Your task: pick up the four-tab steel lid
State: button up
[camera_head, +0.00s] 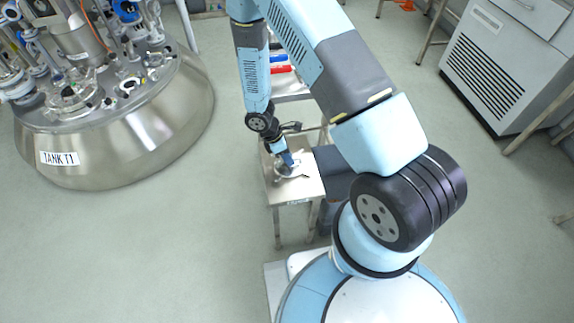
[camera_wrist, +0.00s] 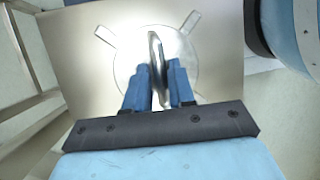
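The four-tab steel lid (camera_wrist: 189,85) is a round, shiny disc lying flat on a small metal table. In the wrist view two tabs show, at its upper left and upper right; its near side is hidden behind my gripper. A thin upright metal grip (camera_wrist: 155,45) stands across its middle. My gripper (camera_wrist: 159,68) has its two blue fingers close together, one on each side of this grip. I cannot tell whether the fingers touch it. In the head view my gripper (camera_head: 287,163) is down over the lid, which shows small and partly covered.
The small table (camera_head: 307,189) has bare steel around the lid. Behind it is a surface with red and blue items (camera_head: 280,69). A large steel tank (camera_head: 150,135) labelled TANK T1 stands left. A grey cabinet (camera_head: 484,76) stands upper right. Floor left of the table is clear.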

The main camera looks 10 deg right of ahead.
grip_shut()
jog(key=shift+r, duration=0.1)
dwell(0.4)
jog(key=shift+r, duration=0.55)
jog(key=s+a+r, duration=0.7)
jog(key=a+r, duration=0.4)
jog(key=a, duration=0.1)
jog(key=shift+r, duration=0.4)
